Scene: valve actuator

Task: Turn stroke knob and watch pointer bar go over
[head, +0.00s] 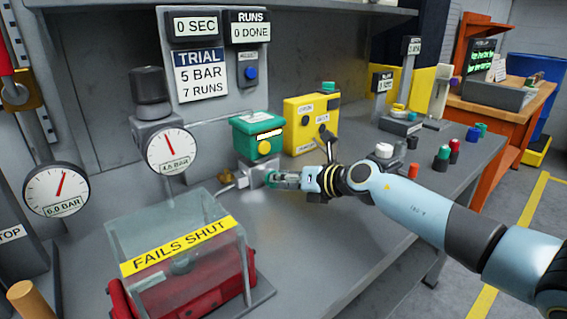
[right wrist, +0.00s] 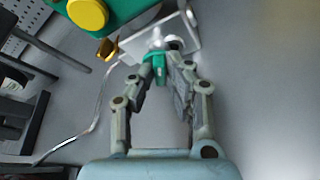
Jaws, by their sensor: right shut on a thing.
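A green box (head: 256,133) with a yellow round knob (head: 264,147) stands on the bench. A dark strip with a pale bar (head: 268,134) shows on its front; I cannot tell if this is the pointer bar. Below it is a silver block (head: 245,176) with a small green knob (right wrist: 157,63) on its side, perhaps the stroke knob. My right gripper (head: 274,180) is shut on this green knob, reaching in from the right. Its fingers (right wrist: 164,78) partly hide the knob in the right wrist view. My left gripper is not in view.
A clear cover (head: 180,235) marked FAILS SHUT stands over red parts at the front. Gauges read toward 4.5 BAR (head: 171,152) and 6.0 BAR (head: 57,190). A yellow box (head: 306,125) stands behind my right gripper. Several small coloured parts lie on the bench's right side.

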